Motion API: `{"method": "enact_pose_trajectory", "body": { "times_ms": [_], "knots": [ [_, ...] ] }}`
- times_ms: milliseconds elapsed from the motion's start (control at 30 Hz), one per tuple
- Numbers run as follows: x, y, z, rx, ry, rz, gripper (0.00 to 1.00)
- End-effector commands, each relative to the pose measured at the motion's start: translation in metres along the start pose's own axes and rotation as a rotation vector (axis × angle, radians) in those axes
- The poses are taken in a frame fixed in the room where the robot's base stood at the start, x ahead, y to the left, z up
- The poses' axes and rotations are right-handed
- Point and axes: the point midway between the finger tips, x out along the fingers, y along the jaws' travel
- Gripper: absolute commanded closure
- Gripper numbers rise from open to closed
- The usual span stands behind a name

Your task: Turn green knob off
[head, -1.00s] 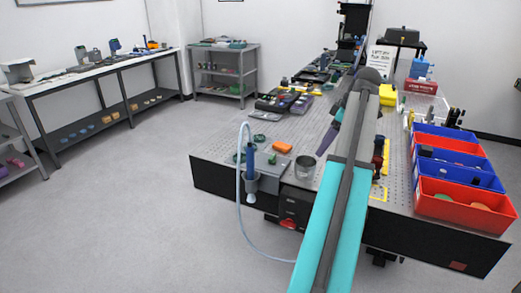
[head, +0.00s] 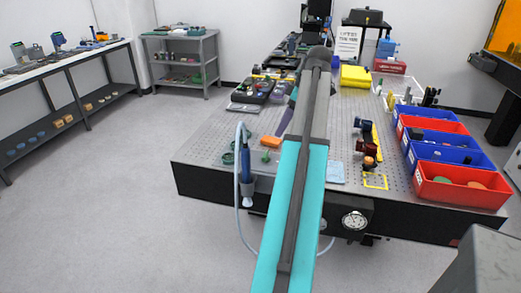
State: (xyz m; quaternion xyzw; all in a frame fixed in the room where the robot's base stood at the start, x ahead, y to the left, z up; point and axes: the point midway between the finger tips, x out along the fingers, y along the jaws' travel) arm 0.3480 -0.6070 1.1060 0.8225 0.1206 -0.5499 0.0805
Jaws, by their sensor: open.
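A small green piece (head: 265,157) stands on the perforated table top (head: 208,140), just left of my arm. It may be the green knob, but it is too small to tell. Another dark green object (head: 228,158) is beside the blue cylinder at the table's front left corner. My arm crosses the middle of the head view, and its purple part slants down behind the turquoise link. My gripper is hidden behind the arm, and no fingertips show.
Blue and red bins (head: 461,187) line the right edge. A round gauge (head: 355,220) is on the table's front. Dark red fixtures (head: 367,148) stand right of my arm. Open floor lies at left.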

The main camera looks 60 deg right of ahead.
Motion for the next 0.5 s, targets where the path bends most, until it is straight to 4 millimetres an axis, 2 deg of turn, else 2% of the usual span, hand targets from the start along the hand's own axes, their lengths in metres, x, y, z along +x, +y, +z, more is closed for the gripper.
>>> {"method": "enact_pose_trajectory", "body": {
  "times_ms": [500],
  "knots": [
    [0.011,-0.003,-0.007,-0.010,0.000,-0.005,0.38]
  ]
}}
